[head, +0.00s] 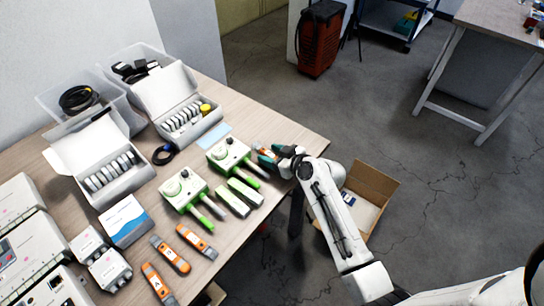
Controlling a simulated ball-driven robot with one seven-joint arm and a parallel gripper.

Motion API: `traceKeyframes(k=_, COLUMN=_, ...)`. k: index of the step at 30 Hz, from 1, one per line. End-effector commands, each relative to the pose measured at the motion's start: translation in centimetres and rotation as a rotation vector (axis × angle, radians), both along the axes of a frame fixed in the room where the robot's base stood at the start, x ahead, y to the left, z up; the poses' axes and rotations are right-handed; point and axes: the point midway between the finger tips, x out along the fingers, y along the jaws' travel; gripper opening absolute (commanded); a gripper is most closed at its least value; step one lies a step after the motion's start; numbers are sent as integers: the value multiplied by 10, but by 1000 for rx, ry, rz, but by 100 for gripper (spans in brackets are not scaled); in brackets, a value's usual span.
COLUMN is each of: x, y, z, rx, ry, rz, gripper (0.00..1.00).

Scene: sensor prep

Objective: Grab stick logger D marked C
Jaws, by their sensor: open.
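Three orange-and-grey stick loggers lie apart at the front of the wooden table: the nearest, marked A (157,284), a middle one (170,254) and a farther one (196,241). The letters on the middle and farther ones are too small to read, so I cannot tell which is marked C. My gripper (266,155) is open at the table's right edge, beside the green-and-white devices and away from these loggers. Orange and teal patches show around its fingertips; I cannot tell whether a further object lies there.
Two green-handled devices (182,191) (231,153) and two green-and-white blocks (232,202) (244,191) stand between my gripper and the loggers. Open white cases (100,160) (180,102), clear bins and grey boxes (110,269) crowd the left side. A cardboard box (378,190) is on the floor.

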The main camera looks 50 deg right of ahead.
Motion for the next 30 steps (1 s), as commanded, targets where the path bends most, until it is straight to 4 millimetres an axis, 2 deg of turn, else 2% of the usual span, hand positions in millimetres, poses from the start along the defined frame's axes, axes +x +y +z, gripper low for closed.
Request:
traceKeyframes(k=5, x=0, y=0, z=0, rx=0, ry=0, rz=0, gripper=55)
traceKeyframes(k=22, x=0, y=0, z=0, rx=0, ry=0, rz=1, gripper=2)
traceKeyframes(k=30, x=0, y=0, z=1, rx=-1, ry=0, rz=1, gripper=0)
